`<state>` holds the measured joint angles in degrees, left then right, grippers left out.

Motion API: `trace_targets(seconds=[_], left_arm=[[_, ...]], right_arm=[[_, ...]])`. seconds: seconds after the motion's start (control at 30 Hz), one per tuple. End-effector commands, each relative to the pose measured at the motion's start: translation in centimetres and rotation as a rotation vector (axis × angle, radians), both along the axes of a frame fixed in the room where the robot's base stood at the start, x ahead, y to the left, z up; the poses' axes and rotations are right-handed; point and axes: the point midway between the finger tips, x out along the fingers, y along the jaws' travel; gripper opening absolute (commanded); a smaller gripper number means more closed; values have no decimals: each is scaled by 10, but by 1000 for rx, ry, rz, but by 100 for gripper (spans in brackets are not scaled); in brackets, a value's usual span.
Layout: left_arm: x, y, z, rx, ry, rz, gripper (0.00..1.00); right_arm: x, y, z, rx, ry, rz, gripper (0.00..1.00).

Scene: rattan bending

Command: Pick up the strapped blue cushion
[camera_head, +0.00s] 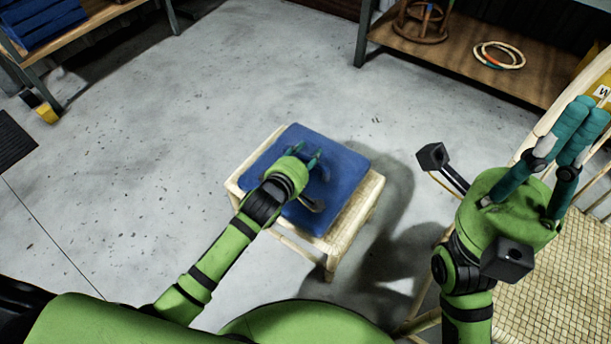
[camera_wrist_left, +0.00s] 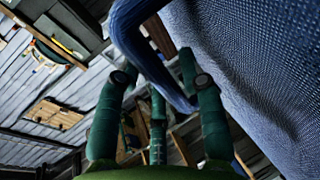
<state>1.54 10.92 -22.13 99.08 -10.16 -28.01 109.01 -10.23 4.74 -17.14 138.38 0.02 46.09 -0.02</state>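The blue cushion (camera_head: 342,160) lies on a pale rattan stool (camera_head: 347,229) in the head view. My left gripper (camera_head: 306,153) is over the cushion's middle and hides part of it. In the left wrist view the cushion's woven side (camera_wrist_left: 250,70) fills the right. A blue strap (camera_wrist_left: 146,60) loops down between the spread fingers of my left gripper (camera_wrist_left: 155,75). The fingers look open, and I cannot tell whether they touch the strap. My right gripper (camera_head: 583,118) is raised at the right, away from the cushion, with its fingers apart and empty.
A rattan chair with a woven seat (camera_head: 556,285) stands at the lower right, close to my right arm. A wooden shelf (camera_head: 460,55) at the back holds rings (camera_head: 499,55). The floor left of the stool is clear.

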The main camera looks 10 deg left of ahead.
Motion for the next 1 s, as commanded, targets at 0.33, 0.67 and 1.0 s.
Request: trace_targets(seconds=[0.33, 0.67, 1.0], left_arm=[[0, 0, 1, 1, 0, 0, 0], [0, 0, 3, 0, -3, 0, 0], [5, 1, 24, -1, -4, -1, 0]], right_arm=[[0, 0, 1, 0, 1, 1, 0], [0, 0, 0, -2, 6, 2, 0], [-5, -2, -4, 3, 72, 4, 0]])
